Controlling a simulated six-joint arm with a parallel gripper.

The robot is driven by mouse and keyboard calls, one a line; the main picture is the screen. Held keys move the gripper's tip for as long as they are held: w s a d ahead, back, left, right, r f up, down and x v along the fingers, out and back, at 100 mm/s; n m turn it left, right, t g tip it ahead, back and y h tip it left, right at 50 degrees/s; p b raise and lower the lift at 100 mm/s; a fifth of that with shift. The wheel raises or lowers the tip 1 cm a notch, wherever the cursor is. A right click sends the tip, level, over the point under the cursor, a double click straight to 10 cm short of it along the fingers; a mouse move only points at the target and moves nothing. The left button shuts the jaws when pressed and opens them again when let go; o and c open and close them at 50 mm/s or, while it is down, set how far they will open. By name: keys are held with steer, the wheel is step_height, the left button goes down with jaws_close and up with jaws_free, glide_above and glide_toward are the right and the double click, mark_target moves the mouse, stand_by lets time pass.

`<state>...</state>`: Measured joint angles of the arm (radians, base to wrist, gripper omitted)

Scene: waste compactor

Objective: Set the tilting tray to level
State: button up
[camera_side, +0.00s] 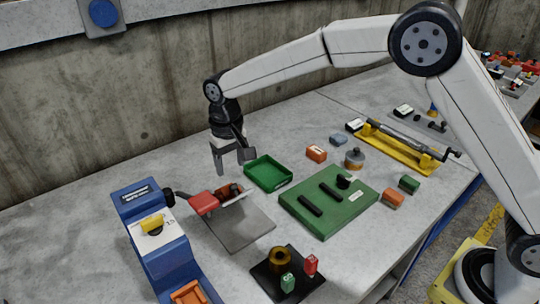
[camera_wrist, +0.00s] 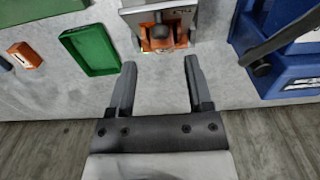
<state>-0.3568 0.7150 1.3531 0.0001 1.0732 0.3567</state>
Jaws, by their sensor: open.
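A grey metal plate (camera_side: 240,226) lies on the table with a small tilting assembly at its far edge. This has a red end piece (camera_side: 203,203), a pale plate and an orange bracket (camera_wrist: 158,42). The pale plate (camera_wrist: 158,14) seems tilted in the side view; I cannot tell its exact angle. I take this as the tilting tray. My gripper (camera_side: 233,166) is open and empty, above the table just behind the assembly. In the wrist view my gripper (camera_wrist: 160,64) has its fingers spread, pointing toward the orange bracket, apart from it.
An empty green tray (camera_side: 268,186) lies right of the assembly. A blue machine (camera_side: 160,262) with a yellow knob stands left. A green board (camera_side: 325,220) with black bars is at right. A black base (camera_side: 273,290) with red and green tags is in front. The concrete wall (camera_side: 80,130) stands behind.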

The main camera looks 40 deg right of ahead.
steer(key=shift+f, duration=3)
jaws_close()
